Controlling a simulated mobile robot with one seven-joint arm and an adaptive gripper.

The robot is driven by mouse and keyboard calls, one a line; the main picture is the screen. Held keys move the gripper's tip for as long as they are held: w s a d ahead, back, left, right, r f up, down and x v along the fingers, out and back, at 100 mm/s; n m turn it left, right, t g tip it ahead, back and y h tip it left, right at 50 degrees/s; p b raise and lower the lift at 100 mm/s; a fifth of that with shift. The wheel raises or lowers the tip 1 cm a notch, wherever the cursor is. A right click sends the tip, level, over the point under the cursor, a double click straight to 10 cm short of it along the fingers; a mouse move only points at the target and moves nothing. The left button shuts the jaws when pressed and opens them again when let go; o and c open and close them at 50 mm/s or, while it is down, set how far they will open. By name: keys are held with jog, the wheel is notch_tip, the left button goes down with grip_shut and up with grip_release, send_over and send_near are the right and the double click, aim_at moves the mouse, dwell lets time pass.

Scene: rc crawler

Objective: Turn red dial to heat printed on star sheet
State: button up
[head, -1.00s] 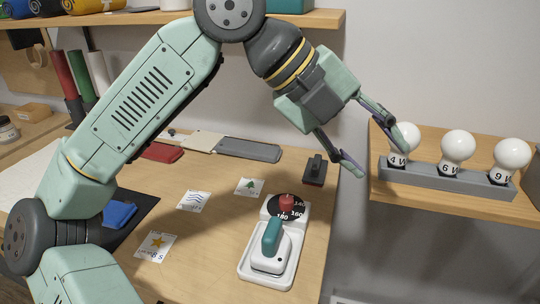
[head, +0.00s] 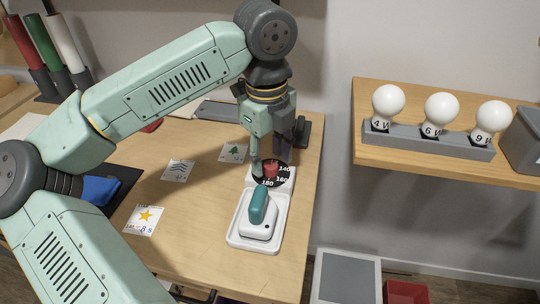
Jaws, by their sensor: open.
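The red dial (head: 271,170) sits on a black round scale marked 140, 160 and 180, at the back of a white base (head: 232,238). A white iron with a teal handle (head: 258,206) rests on the front of that base. The star sheet (head: 145,219) lies flat to the left, with a yellow star and small print too small to read surely. My gripper (head: 275,165) is above the dial, pointing down and open, one finger at the dial's left and the other behind it to the right. Whether the fingers touch the dial cannot be told.
A wave sheet (head: 179,170) and a tree sheet (head: 233,153) lie on the table. A blue folded cloth (head: 98,189) is on a dark mat at left. A shelf (head: 375,148) at right holds several bulbs in a grey holder.

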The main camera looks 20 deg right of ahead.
jog(key=shift+f, duration=0.7)
jog(key=shift+c, duration=0.5)
grip_shut()
